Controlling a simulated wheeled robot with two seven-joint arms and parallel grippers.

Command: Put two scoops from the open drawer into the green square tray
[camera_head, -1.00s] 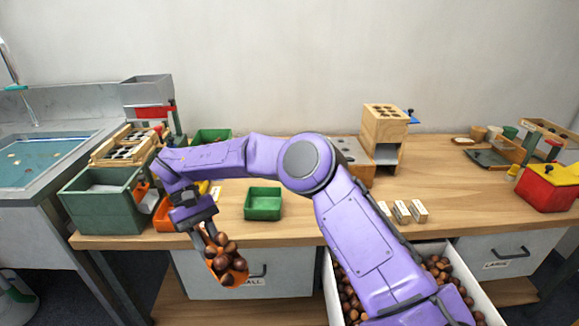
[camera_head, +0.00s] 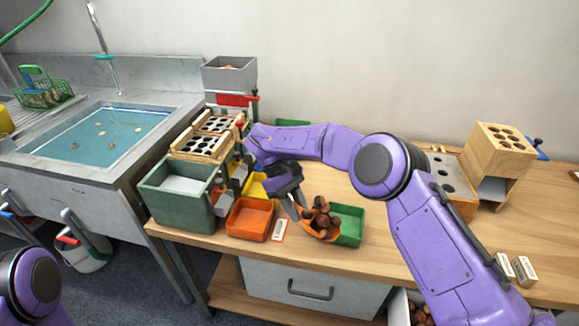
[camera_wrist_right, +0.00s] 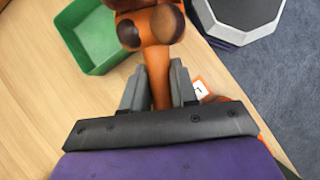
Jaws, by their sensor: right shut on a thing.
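My right gripper (camera_head: 297,208) is shut on the handle of an orange scoop (camera_head: 322,236) heaped with several brown chestnuts (camera_head: 321,216). In the right wrist view the handle (camera_wrist_right: 160,84) runs between the two grey fingers (camera_wrist_right: 158,88). The green square tray (camera_head: 352,226) stands on the table just right of the scoop. The loaded scoop overlaps the tray's left side in the head view. In the right wrist view the tray (camera_wrist_right: 84,38) lies left of the scoop. The open drawer (camera_head: 397,308) shows only partly at the bottom, behind my right arm. My left gripper is out of view.
An orange tray (camera_head: 250,219) and a small card (camera_head: 279,230) lie left of the scoop. A large green bin (camera_head: 178,200) stands at the table's left end. A wooden block with holes (camera_head: 497,150) is at the right. A sink (camera_head: 100,132) is far left.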

